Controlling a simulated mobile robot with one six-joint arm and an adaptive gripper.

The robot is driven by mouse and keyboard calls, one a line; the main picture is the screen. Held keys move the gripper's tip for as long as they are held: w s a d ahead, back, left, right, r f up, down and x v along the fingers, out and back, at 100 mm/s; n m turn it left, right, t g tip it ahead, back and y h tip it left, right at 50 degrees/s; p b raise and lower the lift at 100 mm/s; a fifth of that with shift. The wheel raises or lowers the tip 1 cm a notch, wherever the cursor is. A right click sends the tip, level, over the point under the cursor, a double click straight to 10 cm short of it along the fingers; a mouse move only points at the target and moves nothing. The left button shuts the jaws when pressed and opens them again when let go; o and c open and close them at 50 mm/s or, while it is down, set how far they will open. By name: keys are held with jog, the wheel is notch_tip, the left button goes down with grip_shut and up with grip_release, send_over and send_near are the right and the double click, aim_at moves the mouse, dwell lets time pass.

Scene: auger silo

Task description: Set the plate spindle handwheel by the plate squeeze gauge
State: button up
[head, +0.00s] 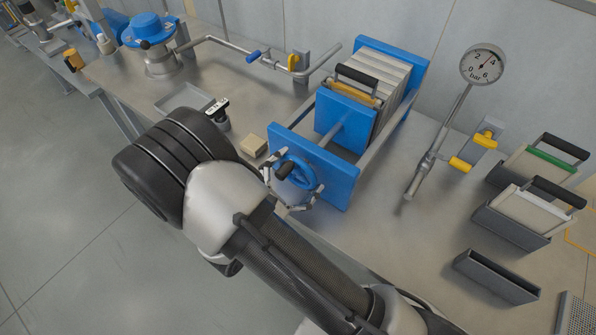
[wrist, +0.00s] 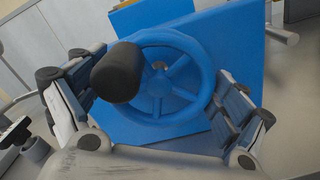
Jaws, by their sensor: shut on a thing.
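The blue plate spindle handwheel (head: 306,178) is on the front face of the blue end plate (head: 338,176) of the plate press. In the wrist view the spoked handwheel (wrist: 204,82) shows a black knob (wrist: 118,72) at its left. My gripper (head: 293,182) is shut on the handwheel, and in the wrist view its fingers (wrist: 158,98) stand at the left and right of the rim. The round plate squeeze gauge (head: 483,64), marked in bar, stands behind and right of the press. Its needle seems to point up and right near the 4; the exact reading is too small to tell.
A pack of pale plates (head: 385,82) sits in the press. A small tan block (head: 253,145) lies left of it. Right are yellow-handled valves (head: 460,164), plate holders (head: 510,226) and an empty dark tray (head: 497,277). A pipe (head: 235,48) runs behind at left.

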jog(key=o, duration=0.8)
jog(key=shift+c, duration=0.2)
jog(key=v, duration=1.2)
